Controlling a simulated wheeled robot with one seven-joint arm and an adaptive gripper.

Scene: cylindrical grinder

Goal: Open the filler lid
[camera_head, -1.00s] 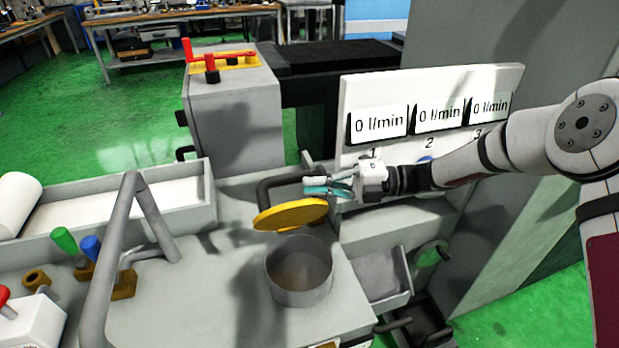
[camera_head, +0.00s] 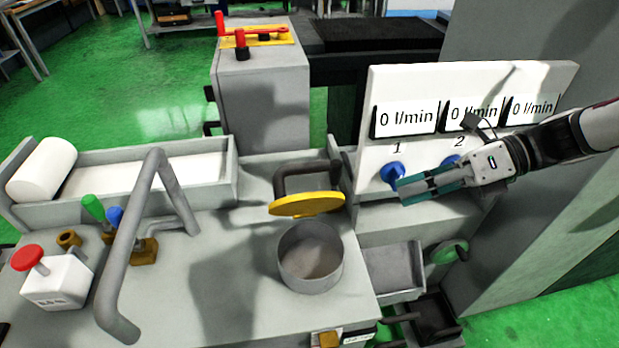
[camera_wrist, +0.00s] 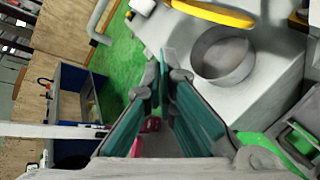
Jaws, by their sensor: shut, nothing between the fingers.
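The yellow filler lid (camera_head: 306,204) is raised, tilted above and behind the round grey filler opening (camera_head: 310,258), on a dark bent arm (camera_head: 300,168). The opening is uncovered and its inside shows. In the wrist view the lid (camera_wrist: 215,12) is at the top edge and the filler opening (camera_wrist: 223,56) sits below it. My gripper (camera_head: 402,190) is to the right of the lid, apart from it, in front of the flow panel. Its teal fingers are shut with nothing between them.
The white panel (camera_head: 468,88) with flow readouts and blue knobs (camera_head: 392,173) stands right behind my gripper. A grey bent pipe (camera_head: 135,230), a red button box (camera_head: 54,284) and a tray (camera_head: 160,170) are at left. A grey bin (camera_head: 394,270) hangs below.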

